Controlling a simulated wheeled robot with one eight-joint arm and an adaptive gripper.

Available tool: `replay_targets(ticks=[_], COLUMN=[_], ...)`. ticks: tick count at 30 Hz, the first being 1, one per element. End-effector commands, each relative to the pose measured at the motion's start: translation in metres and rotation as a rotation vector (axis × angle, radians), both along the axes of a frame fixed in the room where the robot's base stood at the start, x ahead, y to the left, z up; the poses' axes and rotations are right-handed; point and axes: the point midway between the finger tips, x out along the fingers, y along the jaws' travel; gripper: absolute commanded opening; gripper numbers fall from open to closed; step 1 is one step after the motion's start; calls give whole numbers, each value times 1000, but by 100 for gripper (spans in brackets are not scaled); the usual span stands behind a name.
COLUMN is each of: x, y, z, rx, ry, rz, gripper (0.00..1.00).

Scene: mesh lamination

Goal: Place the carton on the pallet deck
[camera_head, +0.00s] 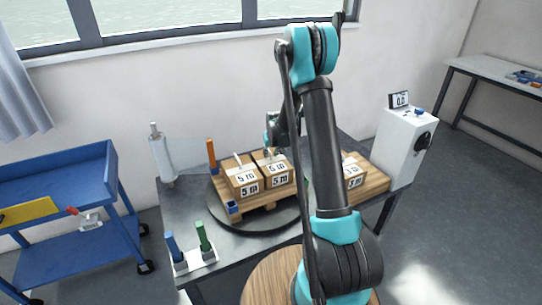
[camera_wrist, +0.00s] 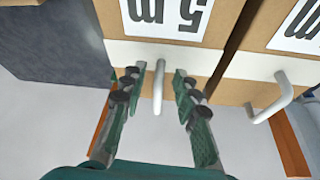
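Two brown cartons marked "5 m" stand side by side on the wooden pallet (camera_head: 262,217) in the head view, a left carton (camera_head: 243,178) and a right carton (camera_head: 276,170). A third carton (camera_head: 352,175) stands on a wooden board to the right, partly behind my arm. My gripper (camera_wrist: 157,88) is open, its fingers on either side of the pale handle (camera_wrist: 159,75) of one carton (camera_wrist: 125,20), with gaps showing. A second carton (camera_wrist: 250,85) with its own handle (camera_wrist: 272,98) is beside it. In the head view the gripper is above the right carton, its fingertips hard to make out.
The pallet rests on a dark round turntable (camera_head: 222,214) on a grey table. An orange post (camera_head: 211,155), a white roll (camera_head: 161,155), a holder with blue and green tools (camera_head: 195,260) and a white machine (camera_head: 402,145) stand around it. A blue cart (camera_head: 70,195) is at left.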

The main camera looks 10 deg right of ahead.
Motion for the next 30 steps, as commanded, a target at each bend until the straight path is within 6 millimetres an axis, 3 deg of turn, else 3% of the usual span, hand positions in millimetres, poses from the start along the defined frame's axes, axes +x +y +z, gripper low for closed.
replay_targets(ticks=[15,25,30], x=[-33,-45,-78], y=[-2,-3,-9], z=[78,103,119], rx=[0,0,3], ry=[0,0,2], rz=[0,-1,-12], gripper=[30,30,30])
